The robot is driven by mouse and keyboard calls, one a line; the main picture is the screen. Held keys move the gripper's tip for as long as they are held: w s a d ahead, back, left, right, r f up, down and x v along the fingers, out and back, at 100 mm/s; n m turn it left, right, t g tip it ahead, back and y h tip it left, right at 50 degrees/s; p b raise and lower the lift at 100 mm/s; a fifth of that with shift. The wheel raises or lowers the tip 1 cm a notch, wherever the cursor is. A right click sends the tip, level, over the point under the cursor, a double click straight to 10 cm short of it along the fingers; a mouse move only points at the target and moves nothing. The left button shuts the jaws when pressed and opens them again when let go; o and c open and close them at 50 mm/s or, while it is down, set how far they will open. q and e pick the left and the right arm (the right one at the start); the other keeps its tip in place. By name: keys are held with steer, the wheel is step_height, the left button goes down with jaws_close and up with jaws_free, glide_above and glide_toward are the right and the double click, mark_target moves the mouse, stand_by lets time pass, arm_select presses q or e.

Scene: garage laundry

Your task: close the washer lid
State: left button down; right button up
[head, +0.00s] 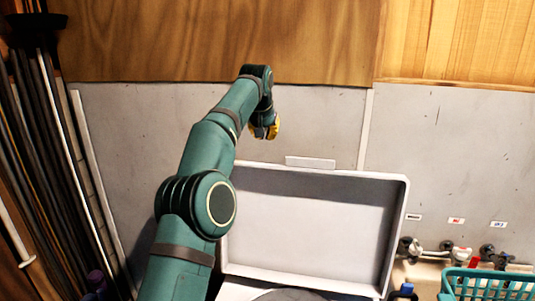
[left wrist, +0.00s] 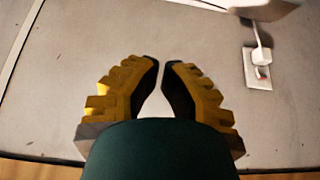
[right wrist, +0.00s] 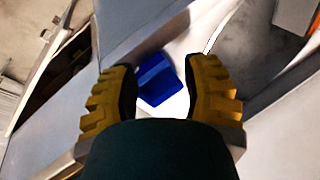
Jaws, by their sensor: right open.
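The washer lid (head: 310,225) is white and stands raised, its hollow inner side facing me in the head view. Part of the washer's opening (head: 290,295) shows below it at the bottom edge. My left gripper (head: 268,130) is above the lid's upper left corner, near the wall, apart from the lid as far as I can see. In the left wrist view its fingers (left wrist: 160,63) are close together with a narrow gap and nothing between them. My right gripper (right wrist: 160,65) is open in the right wrist view; it is not in the head view.
A blue object (right wrist: 160,80) shows beyond the right fingers, among pale surfaces. A teal basket (head: 485,285) and taps (head: 450,250) are right of the lid. Dark poles (head: 45,140) stand at left. A wall outlet (left wrist: 258,70) is ahead of the left gripper.

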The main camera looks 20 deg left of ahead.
arm_select(q)
steer(key=shift+w+f, duration=0.15)
steer(key=shift+f, duration=1.1)
steer(key=shift+w+f, duration=0.2)
steer(key=shift+f, duration=1.1)
steer(key=shift+w+f, duration=0.15)
steer(key=shift+f, duration=1.1)
